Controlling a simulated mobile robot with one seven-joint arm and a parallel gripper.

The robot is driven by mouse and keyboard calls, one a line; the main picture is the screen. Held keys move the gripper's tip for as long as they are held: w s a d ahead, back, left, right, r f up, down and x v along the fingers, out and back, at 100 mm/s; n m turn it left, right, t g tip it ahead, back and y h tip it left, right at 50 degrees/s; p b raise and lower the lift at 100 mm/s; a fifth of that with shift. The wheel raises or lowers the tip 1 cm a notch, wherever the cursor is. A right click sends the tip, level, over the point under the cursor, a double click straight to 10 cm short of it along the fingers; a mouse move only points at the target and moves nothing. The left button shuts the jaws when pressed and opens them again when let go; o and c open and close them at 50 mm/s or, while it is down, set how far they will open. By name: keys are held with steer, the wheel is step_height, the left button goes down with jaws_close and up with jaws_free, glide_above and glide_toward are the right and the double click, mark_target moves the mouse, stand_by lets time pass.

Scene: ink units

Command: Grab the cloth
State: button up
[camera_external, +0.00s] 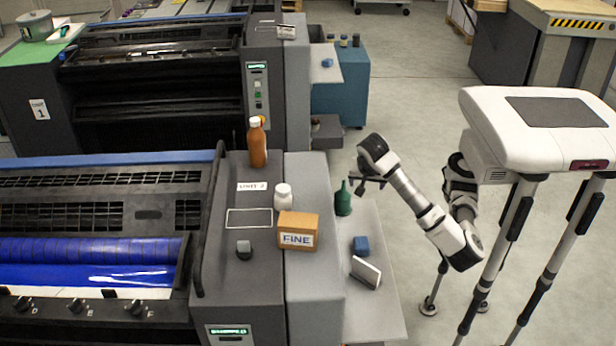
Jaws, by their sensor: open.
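A small blue block-like item (361,245), which may be the folded cloth, lies on the light grey side shelf (385,310) of the near unit. A similar blue item (327,62) lies on the far unit's side shelf. I cannot tell for sure which is the cloth. My gripper (366,187) is open and hangs above the near shelf's back end, pointing down. It is beside the green bottle (343,200) and behind and above the near blue item, apart from it. I see nothing between the fingers.
A cardboard box marked FINE (298,232), a white bottle (283,197) and a brown bottle (257,143) stand on the near unit. Open floor (400,85) lies behind my arm.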

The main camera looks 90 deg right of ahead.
steer(key=a+f+n+t+y, duration=0.1)
steer(key=a+f+n, duration=0.2)
steer(key=a, duration=0.5)
glide_toward(362, 243)
steer(key=x, duration=0.4)
steer(key=shift+w+d+f+p, duration=0.3)
steer(key=shift+w, duration=0.1)
steer(key=x, duration=0.2)
steer(key=s+x, duration=0.1)
steer(key=x, duration=0.1)
steer(key=shift+f+p, duration=0.15)
steer(key=shift+p, duration=0.25)
steer(key=shift+w+d+f, duration=0.1)
steer(key=shift+d+f, duration=0.1)
steer(key=shift+f, duration=0.35)
steer(key=c, duration=1.1)
